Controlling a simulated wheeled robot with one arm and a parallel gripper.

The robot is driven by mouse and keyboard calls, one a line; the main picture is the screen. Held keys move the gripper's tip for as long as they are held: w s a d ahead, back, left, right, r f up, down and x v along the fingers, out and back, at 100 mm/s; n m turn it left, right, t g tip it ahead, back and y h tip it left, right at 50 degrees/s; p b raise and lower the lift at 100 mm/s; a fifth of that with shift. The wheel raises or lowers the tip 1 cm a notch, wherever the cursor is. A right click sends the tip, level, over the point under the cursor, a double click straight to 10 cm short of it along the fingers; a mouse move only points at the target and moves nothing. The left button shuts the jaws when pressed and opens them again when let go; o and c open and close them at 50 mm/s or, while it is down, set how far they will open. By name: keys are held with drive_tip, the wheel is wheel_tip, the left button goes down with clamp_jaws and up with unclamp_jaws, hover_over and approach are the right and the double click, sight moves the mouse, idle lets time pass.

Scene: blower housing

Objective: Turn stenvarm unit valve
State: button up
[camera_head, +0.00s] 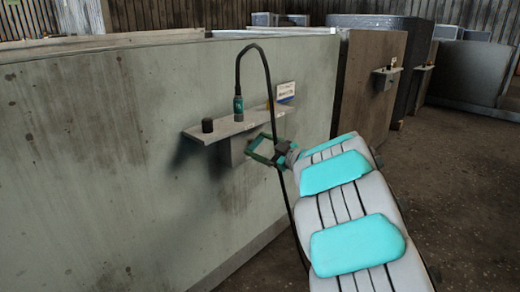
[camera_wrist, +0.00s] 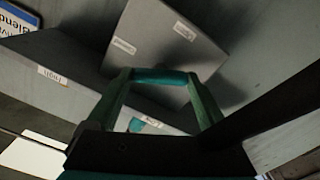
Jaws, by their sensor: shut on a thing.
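My gripper (camera_head: 252,149) is at the front of a grey shelf unit (camera_head: 226,131) on the housing wall. In the wrist view its two dark green fingers (camera_wrist: 160,84) are spread apart, with a brighter teal bar (camera_wrist: 158,76) spanning between their tips. The gripper is shut on this bar. I cannot tell whether the bar is the valve's handle. The shelf's front edge bears a "high" label (camera_wrist: 53,77), and the grey box (camera_wrist: 163,42) below the shelf carries small white labels. A black knob (camera_head: 207,125) and a teal fitting (camera_head: 238,108) stand on the shelf.
A black hose (camera_head: 254,47) arches from the teal fitting and hangs down past my arm. A sign (camera_head: 286,91) is on the wall behind the shelf. Another shelf unit (camera_head: 387,70) is on a housing farther right. Open floor (camera_head: 450,160) lies to the right.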

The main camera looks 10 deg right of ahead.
drive_tip(key=n+b, duration=0.1)
drive_tip(key=n, duration=0.1)
drive_tip(key=n+b, duration=0.1)
drive_tip(key=n, duration=0.1)
drive_tip(key=n+b, duration=0.1)
drive_tip(key=n, duration=0.1)
drive_tip(key=shift+f+b, duration=0.25)
drive_tip(key=shift+b, duration=0.05)
drive_tip(key=shift+r+n+b, duration=0.15)
drive_tip(key=shift+n+b, duration=1)
drive_tip(key=shift+n, duration=0.95)
drive_tip(key=o, duration=1.1)
drive_tip(key=shift+o, duration=0.2)
drive_tip(key=v, duration=0.7)
drive_tip(key=shift+s+d+p, duration=0.2)
drive_tip(key=shift+s+p, duration=0.1)
drive_tip(key=shift+p, duration=0.15)
